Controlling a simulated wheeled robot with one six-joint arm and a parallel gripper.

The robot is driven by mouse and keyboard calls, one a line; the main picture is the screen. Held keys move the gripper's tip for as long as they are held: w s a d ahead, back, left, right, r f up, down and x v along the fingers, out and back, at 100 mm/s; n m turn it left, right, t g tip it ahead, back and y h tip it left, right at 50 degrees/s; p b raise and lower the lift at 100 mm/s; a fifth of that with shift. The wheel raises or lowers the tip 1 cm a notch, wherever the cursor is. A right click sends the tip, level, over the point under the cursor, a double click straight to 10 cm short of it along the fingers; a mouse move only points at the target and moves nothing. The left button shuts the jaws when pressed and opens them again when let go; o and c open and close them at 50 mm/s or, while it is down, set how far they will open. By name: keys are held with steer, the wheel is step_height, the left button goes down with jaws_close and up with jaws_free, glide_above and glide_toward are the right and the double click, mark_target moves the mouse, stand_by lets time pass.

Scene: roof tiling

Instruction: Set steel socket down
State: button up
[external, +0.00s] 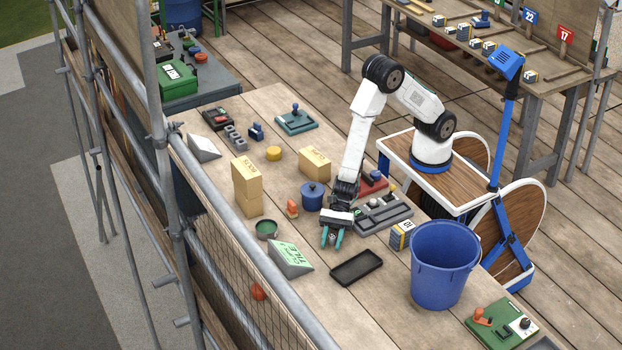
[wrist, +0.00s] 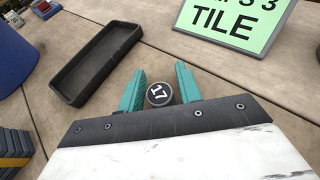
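The steel socket (wrist: 159,94), with a dark round end marked 17, sits between the two teal fingers of my gripper (wrist: 160,82) in the wrist view. The fingers stand on either side of it, and I take them to be shut on it. In the external view my gripper (external: 332,237) points down over the workbench (external: 320,272), between the green-topped tile sign and the black tray; the socket is too small to make out there. The gap between the socket and the bench is hidden.
A black empty tray (external: 357,267) lies just right of my gripper. The wedge-shaped TILE sign (external: 290,257) is to its left. A blue bucket (external: 443,265), a blue pot (external: 312,195) and a grey socket rack (external: 383,215) stand nearby. Tan boxes (external: 247,188) stand farther back.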

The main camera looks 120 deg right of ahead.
steer(key=shift+o, duration=0.2)
steer(key=shift+r, duration=0.1)
steer(key=shift+s+d+r, duration=0.1)
steer(key=shift+d+r, duration=0.05)
steer(key=shift+d, duration=0.05)
steer(key=v, duration=1.1)
steer(key=shift+s+d, duration=0.2)
steer(key=shift+s, duration=0.05)
steer(key=s+a+r+n+g+y, duration=0.1)
steer(key=s+a+r+n+g, duration=0.25)
steer(key=s+r+n, duration=0.45)
steer(key=s+a+r+n+g+y, duration=0.15)
steer(key=s+r+n+g, duration=0.25)
steer(key=s+r+n, duration=0.4)
steer(key=s+d+r+n+h, duration=0.4)
steer(key=s+d+n+h, duration=0.7)
steer(key=s+d, duration=0.5)
steer(key=shift+d+r+h, duration=0.2)
steer(key=shift+d+h, duration=0.1)
steer(key=shift+h, duration=0.15)
